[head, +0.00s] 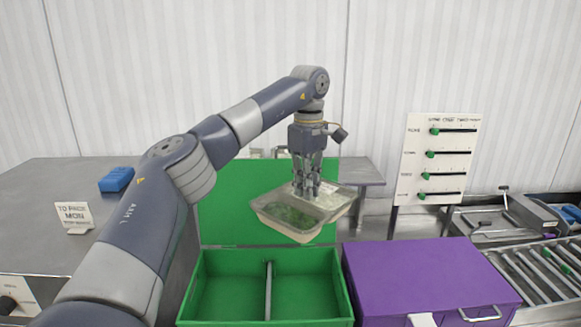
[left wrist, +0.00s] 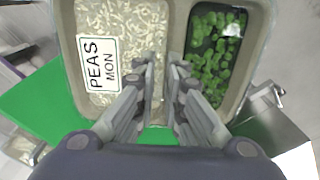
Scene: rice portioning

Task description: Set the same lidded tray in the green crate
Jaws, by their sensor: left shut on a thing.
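My left gripper (head: 306,192) is shut on the tray (head: 270,214), gripping it around the middle from above, and holds it in the air above the back of the green crate (head: 217,311). The tray is slightly tilted in the head view. In the left wrist view the tray (left wrist: 69,60) has two compartments: one pale, rice-like, with a "PEAS MON" label (left wrist: 100,64), the other with green pieces (left wrist: 212,55). A clear lid is hard to make out. The crate stands open and looks empty, with a divider (head: 268,290) down its middle. My right gripper is out of view.
The green crate's lid (head: 222,215) stands raised at the back. A closed purple crate (head: 430,272) stands to the right. A sliders board (head: 436,158) and a roller conveyor (head: 540,272) are further right. A "TO PACE MON" sign (head: 74,217) and a blue block (head: 116,179) are on the left table.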

